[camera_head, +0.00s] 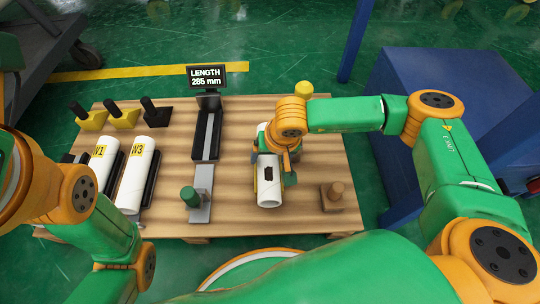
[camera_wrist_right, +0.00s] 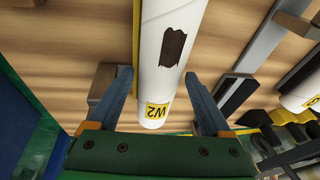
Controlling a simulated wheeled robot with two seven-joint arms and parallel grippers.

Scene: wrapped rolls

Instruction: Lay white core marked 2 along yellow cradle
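The white core marked W2 (camera_head: 268,183) lies at the right of the wooden board, with a dark torn patch on its side. The right wrist view shows the same core (camera_wrist_right: 165,75) with its yellow W2 label at the near end. My right gripper (camera_wrist_right: 163,112) is open, with one finger on each side of the core and gaps showing. In the head view my right gripper (camera_head: 277,165) is over the core, hiding its middle. A thin yellow strip (camera_wrist_right: 136,45) runs along the core; I cannot tell if it is the yellow cradle. My left gripper is out of view.
Cores W1 (camera_head: 103,168) and W3 (camera_head: 136,177) lie at the left. A length gauge (camera_head: 206,130) reading 285 mm stands mid-board, with a green-knobbed slide (camera_head: 198,198). Yellow and black wedge-shaped pieces (camera_head: 122,116) sit behind. A wooden knobbed block (camera_head: 331,196) stands at the right.

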